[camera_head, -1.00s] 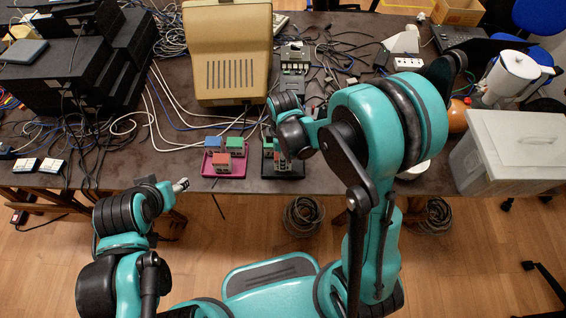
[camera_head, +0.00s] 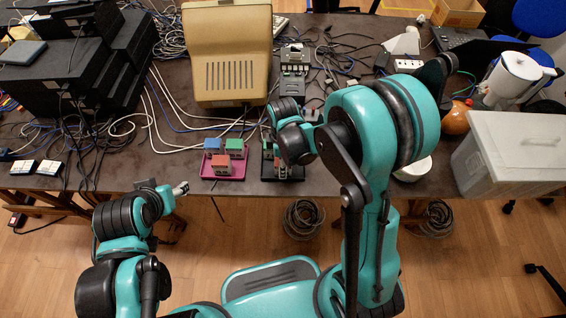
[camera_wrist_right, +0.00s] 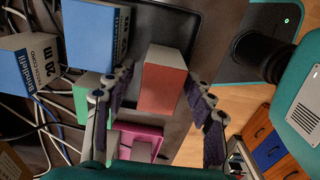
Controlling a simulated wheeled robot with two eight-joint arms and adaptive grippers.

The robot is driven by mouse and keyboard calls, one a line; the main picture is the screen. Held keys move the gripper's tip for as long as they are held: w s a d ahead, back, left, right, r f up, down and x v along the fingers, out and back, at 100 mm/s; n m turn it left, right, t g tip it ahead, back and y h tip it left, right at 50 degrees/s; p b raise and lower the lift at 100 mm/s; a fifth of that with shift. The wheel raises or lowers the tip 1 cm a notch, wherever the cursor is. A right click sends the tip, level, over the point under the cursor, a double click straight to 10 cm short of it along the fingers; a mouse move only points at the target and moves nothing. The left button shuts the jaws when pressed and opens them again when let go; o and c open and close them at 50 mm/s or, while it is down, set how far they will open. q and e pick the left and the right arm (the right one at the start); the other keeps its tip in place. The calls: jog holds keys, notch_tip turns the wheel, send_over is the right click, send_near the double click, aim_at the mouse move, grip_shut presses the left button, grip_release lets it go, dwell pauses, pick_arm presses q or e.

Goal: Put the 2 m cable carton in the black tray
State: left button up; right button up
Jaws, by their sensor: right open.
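My right gripper (camera_wrist_right: 158,78) is open, its fingers on either side of a red-topped carton (camera_wrist_right: 162,88); I cannot tell whether they touch it. The black tray (camera_wrist_right: 205,22) lies under and around it, beside a blue carton (camera_wrist_right: 95,32) and a green carton (camera_wrist_right: 88,100) partly behind a finger. No 2 m label is readable. My left gripper (camera_head: 182,187) hangs off the table's front edge, its opening unclear.
The pink tray (camera_head: 236,175) stands left of the black tray and holds blue, green and red cartons. A blue carton marked 20 m (camera_wrist_right: 30,65) shows in the wrist view. Cables, a beige monitor (camera_head: 228,50) and a grey bin (camera_head: 508,155) crowd the table.

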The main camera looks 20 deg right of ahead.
notch_tip(320, 180, up, 12)
jog(key=p, duration=0.4)
jog(key=s+d+r+m+t, duration=0.2)
jog(key=s+r+m+t, duration=0.1)
jog(key=s+r+m, duration=0.2)
jog(key=s+d+r+m+t, duration=0.2)
jog(key=s+r+m+t, duration=0.2)
jog(key=m, duration=0.5)
jog(key=shift+s+d+r+m, duration=0.35)
jog(key=shift+s+r+m, duration=0.05)
jog(key=shift+s+r, duration=0.25)
